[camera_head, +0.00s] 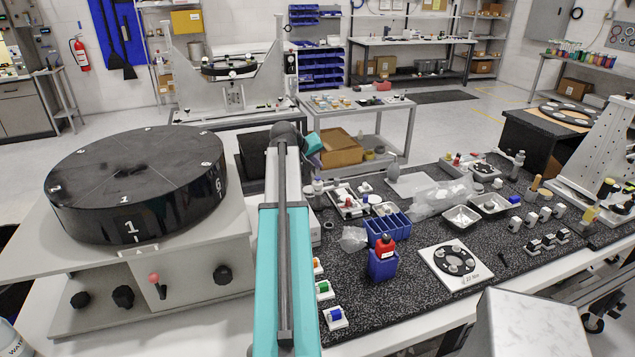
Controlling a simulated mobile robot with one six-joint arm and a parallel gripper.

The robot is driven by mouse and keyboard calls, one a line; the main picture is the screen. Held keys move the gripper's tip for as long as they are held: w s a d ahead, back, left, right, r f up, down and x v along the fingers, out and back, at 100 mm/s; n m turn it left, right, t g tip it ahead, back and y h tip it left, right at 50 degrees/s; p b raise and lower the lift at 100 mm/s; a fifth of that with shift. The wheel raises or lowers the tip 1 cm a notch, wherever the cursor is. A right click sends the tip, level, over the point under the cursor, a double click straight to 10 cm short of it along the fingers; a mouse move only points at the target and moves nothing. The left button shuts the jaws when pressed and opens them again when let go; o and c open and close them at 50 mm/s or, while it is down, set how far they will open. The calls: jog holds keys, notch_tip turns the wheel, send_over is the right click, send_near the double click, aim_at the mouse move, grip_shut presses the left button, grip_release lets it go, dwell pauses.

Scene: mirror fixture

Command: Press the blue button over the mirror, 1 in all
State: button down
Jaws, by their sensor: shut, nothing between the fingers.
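A large fixture (232,92) with two grey uprights stands at the back left. A round dark-rimmed disc is held level between its uprights; it may be the mirror, but I cannot tell for sure. Small dots sit around this disc, too small for me to pick out a blue button. Nearer, on the speckled bench, a small white block with a blue part (335,313) sits beside my arm, in a row with a green one (324,288) and an orange one (317,265). My teal arm reaches forward through the middle; my gripper is not visible beyond its far joint.
A big black numbered drum (135,185) on a grey housing fills the left. The speckled bench (400,315) on the right holds a blue divided bin (387,229), a red-capped blue bottle (382,262), metal trays and a plate with a black ring (455,263). A cart (362,113) stands behind.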

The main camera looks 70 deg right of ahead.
jog(key=shift+f+b, duration=0.3)
jog(key=shift+f, duration=0.6)
jog(key=shift+f, duration=0.1)
dwell(1.4)
jog(key=shift+f, duration=0.3)
jog(key=shift+f+b, duration=0.6)
jog(key=shift+f, duration=0.05)
dwell(1.2)
jog(key=shift+r, duration=0.2)
jog(key=shift+r+p, duration=0.5)
jog(key=shift+r, duration=0.35)
jog(key=shift+r, duration=0.1)
notch_tip(320, 180, up, 5)
jog(key=shift+f+p, duration=0.1)
jog(key=shift+p, duration=1.15)
